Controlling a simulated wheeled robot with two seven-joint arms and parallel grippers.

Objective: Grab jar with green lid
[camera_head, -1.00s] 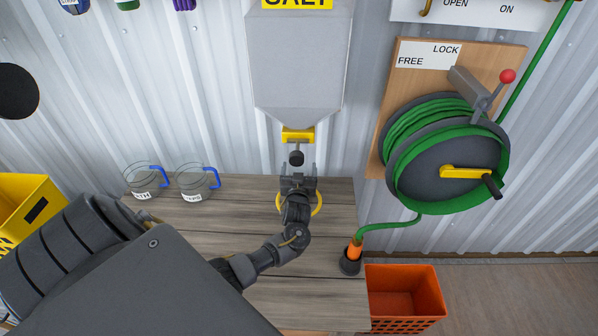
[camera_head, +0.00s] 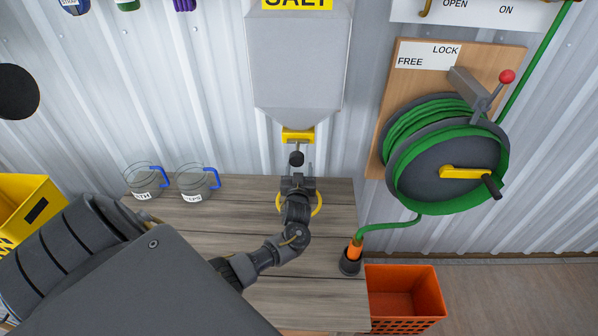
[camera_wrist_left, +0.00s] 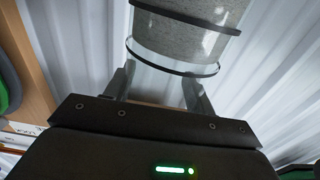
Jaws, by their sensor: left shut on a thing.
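A jar with a green end (camera_head: 127,4) is cut off by the top edge of the head view, high on the wall at the left, between a blue one and a purple one. I cannot tell if the green part is its lid. My left gripper (camera_head: 297,178) is far from it, above the table and just below the salt dispenser's outlet. In the left wrist view its fingers (camera_wrist_left: 158,80) are shut on a clear round vessel (camera_wrist_left: 170,58) with a dark rim and grey contents. My right gripper is in neither view.
The salt dispenser (camera_head: 299,65) hangs above my left gripper. Two clear jugs with blue handles (camera_head: 147,184) (camera_head: 196,185) stand at the table's back left. A green hose reel (camera_head: 445,160) is on the wall at right. An orange crate (camera_head: 403,290) stands beside the wooden table (camera_head: 325,285).

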